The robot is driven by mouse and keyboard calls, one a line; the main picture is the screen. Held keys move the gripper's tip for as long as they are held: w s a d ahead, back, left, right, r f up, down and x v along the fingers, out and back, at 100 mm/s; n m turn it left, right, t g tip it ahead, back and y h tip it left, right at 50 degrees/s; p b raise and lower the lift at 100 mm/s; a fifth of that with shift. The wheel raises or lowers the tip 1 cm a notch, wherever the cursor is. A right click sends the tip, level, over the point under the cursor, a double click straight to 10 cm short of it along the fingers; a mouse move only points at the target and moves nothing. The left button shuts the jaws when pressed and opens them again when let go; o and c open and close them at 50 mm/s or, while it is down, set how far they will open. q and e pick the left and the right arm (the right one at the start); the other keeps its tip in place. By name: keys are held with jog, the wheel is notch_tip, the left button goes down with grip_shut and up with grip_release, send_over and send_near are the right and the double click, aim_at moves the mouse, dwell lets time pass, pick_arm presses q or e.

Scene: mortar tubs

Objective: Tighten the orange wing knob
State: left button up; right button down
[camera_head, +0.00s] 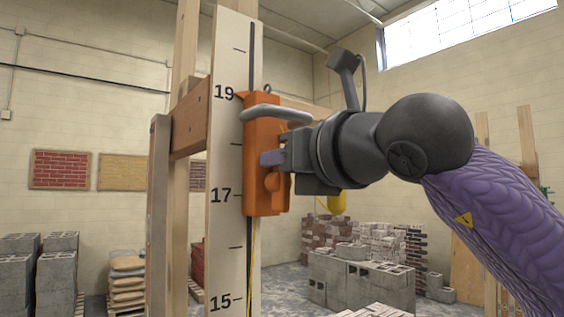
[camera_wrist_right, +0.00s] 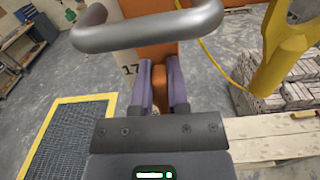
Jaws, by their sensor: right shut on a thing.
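An orange slide block (camera_head: 262,200) sits on a pale upright scale board (camera_head: 228,60), between about the 17 and 19 marks. It has a grey bar handle (camera_head: 275,113), which also crosses the top of the right wrist view (camera_wrist_right: 150,30). The orange wing knob (camera_wrist_right: 160,77) shows between the purple fingers of my right gripper (camera_wrist_right: 160,88) in the wrist view. In the head view my right gripper (camera_head: 272,158) comes from the right, level, against the block's front, shut on the knob. The fingers hide much of the knob. My left gripper is out of view.
A wooden frame (camera_head: 190,120) stands behind the board. A yellow tool body (camera_wrist_right: 285,45) with a yellow cord hangs to the right in the wrist view. Grey blocks (camera_head: 360,280) and brick stacks stand behind. A yellow-edged grate (camera_wrist_right: 70,135) lies on the floor.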

jog(key=m+b, duration=0.3)
jog(key=shift+w+d+f+m, duration=0.25)
jog(key=shift+d+m, duration=0.1)
jog(key=shift+m, duration=0.05)
jog(key=shift+w+d+f+m+b, duration=0.15)
jog(key=shift+d+f+m+b, duration=0.15)
jog(key=shift+m+b, duration=1.5)
jog(key=shift+w+d+f+m+b, duration=0.3)
jog(key=shift+m+b, duration=0.55)
jog(key=shift+m, duration=1.9)
jog(key=shift+w+d+f+m+b, duration=0.1)
jog(key=shift+f+m+b, duration=0.35)
jog(key=shift+m+b, duration=1.35)
jog(key=shift+m+p, duration=0.45)
jog(key=shift+m, duration=0.2)
jog(key=c, duration=0.6)
grip_release()
jog(key=b+v, duration=0.4)
jog(key=v, duration=0.6)
